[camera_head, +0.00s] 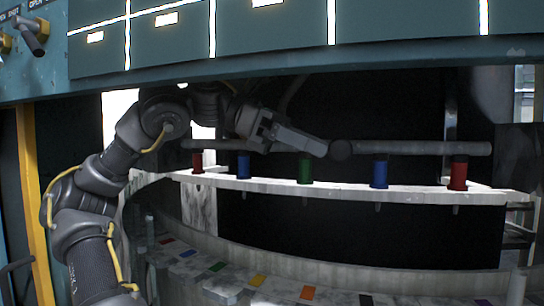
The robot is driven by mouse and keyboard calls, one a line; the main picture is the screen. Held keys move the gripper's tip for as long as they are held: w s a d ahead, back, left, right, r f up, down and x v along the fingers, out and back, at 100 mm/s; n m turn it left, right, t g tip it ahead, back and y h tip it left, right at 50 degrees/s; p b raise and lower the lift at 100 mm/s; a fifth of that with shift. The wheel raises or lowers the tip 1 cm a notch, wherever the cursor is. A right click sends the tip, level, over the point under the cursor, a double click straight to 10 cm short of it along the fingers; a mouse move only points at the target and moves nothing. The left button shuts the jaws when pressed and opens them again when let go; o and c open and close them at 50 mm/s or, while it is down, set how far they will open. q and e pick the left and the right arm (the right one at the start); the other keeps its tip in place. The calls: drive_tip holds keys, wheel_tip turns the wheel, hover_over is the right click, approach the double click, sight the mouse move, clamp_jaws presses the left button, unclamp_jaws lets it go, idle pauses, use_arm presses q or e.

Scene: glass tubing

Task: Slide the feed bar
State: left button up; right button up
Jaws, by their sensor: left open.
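The feed bar (430,148) is a long grey horizontal bar running across the dark opening, above a row of coloured cylinders. A dark round knob (342,151) shows near its middle. My left gripper (318,148) reaches in from the left in front of the bar, its fingers pointing right, with the tips just left of the knob. It is open and holds nothing that I can see. Whether a finger touches the bar or knob I cannot tell. The gripper and forearm hide part of the bar's left half. My right gripper is not in view.
Red, blue and green cylinders, such as the green one (305,168), stand on a pale curved shelf (340,189) under the bar. A lower ledge (230,292) carries coloured tiles. A teal cabinet panel (290,52) overhangs above. A yellow post (32,190) stands at left.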

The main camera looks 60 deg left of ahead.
use_arm(q)
drive_tip(key=s+a+b, duration=0.2)
drive_tip(key=s+a, duration=0.4)
drive_tip(key=shift+s, duration=0.15)
drive_tip(key=shift+f, duration=0.15)
idle(0.4)
